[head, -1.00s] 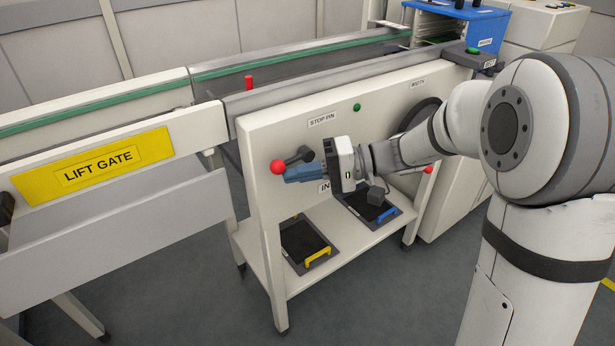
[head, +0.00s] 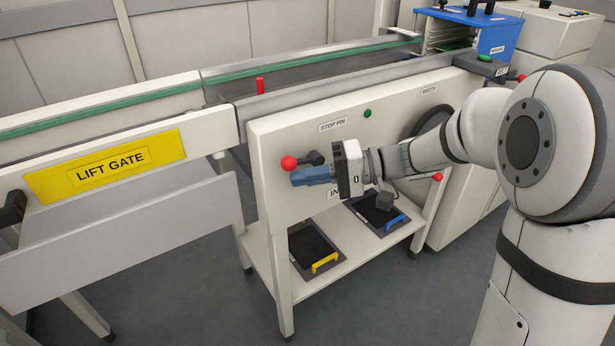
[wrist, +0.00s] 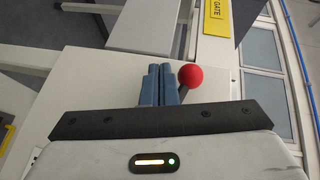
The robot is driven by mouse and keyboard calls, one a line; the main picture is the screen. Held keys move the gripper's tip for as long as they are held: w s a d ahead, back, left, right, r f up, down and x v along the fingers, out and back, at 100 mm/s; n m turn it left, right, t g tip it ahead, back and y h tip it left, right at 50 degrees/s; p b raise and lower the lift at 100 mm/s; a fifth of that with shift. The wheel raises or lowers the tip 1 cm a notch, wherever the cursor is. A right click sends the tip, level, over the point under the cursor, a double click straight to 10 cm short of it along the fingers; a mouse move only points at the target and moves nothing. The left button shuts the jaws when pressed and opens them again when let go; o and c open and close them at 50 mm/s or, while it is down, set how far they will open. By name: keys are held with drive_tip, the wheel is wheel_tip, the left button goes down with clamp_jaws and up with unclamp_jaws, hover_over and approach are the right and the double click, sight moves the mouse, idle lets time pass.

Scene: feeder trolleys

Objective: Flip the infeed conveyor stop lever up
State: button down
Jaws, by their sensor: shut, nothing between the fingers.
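The stop lever has a red ball knob (head: 288,163) on a short dark arm, mounted on the cream panel (head: 280,130) under the STOP PIN label (head: 333,125). The lever points left, nearly level, with the ball slightly below its pivot. My gripper (head: 295,179) is shut and empty, its blue fingers pointing left just under the knob and lever arm. In the wrist view the red ball (wrist: 190,76) sits right beside the closed fingertips (wrist: 160,70). I cannot tell whether they touch. A lower label starting "IN" is partly hidden by my gripper.
A red pin (head: 260,86) stands at the conveyor's edge. A green lamp (head: 367,113) is on the panel. A LIFT GATE (head: 105,167) is at left. A lower shelf holds trays with a yellow handle (head: 325,263) and a blue handle (head: 392,215). Open floor lies in front.

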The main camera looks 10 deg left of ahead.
wheel_tip(320, 180, down, 5)
drive_tip(key=d+b, duration=0.1)
drive_tip(key=b, duration=0.3)
drive_tip(key=f+p+v, duration=0.1)
drive_tip(key=p+v, duration=0.2)
drive_tip(key=v, duration=0.6)
drive_tip(key=shift+d+f, duration=0.3)
drive_tip(key=shift+d, duration=0.25)
drive_tip(key=shift+w+p, duration=0.15)
drive_tip(key=shift+p, duration=0.15)
